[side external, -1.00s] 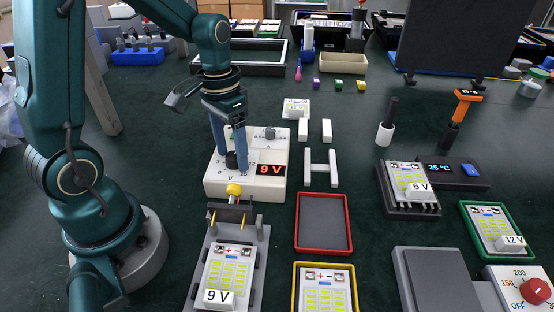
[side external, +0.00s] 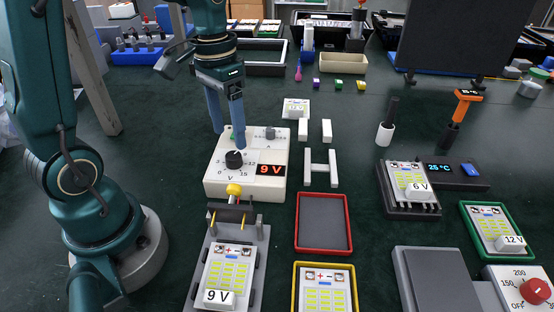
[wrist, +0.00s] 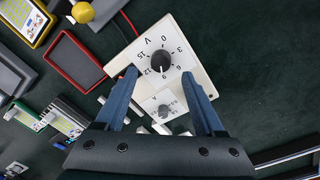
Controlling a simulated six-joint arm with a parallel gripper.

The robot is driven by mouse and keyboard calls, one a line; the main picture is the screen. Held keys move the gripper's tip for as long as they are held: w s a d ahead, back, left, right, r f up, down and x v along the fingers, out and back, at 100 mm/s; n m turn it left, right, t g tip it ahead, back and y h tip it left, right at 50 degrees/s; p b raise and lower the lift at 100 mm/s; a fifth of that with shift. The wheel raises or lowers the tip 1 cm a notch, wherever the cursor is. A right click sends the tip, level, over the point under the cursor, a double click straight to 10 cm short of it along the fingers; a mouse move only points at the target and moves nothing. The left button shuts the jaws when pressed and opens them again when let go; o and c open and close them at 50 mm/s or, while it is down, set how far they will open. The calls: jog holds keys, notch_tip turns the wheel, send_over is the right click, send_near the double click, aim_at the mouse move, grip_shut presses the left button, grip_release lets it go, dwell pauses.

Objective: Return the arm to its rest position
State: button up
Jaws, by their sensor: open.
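My gripper (side external: 226,140) is open and empty, with its blue fingers above the back part of the white power supply box (side external: 218,188). In the wrist view my gripper (wrist: 163,72) has its two fingers apart on either side of the box (wrist: 196,60). The black voltage knob (side external: 234,159) is free of the fingers and also shows in the wrist view (wrist: 160,62). The box's display reads 9 V in red.
A yellow-knobbed lever clamp (side external: 234,190) stands over a panel labelled 9 V (side external: 228,268) in front of the box. A red tray (side external: 324,250) is empty.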

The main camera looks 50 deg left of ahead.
jog(key=s+d+r+t, duration=0.4)
jog(key=s+d+t, duration=0.1)
jog(key=s, duration=0.3)
jog(key=shift+d+r+m+y, duration=0.3)
jog(key=shift+d+r, duration=0.05)
jog(key=shift+d, duration=0.25)
jog(key=shift+s, duration=0.1)
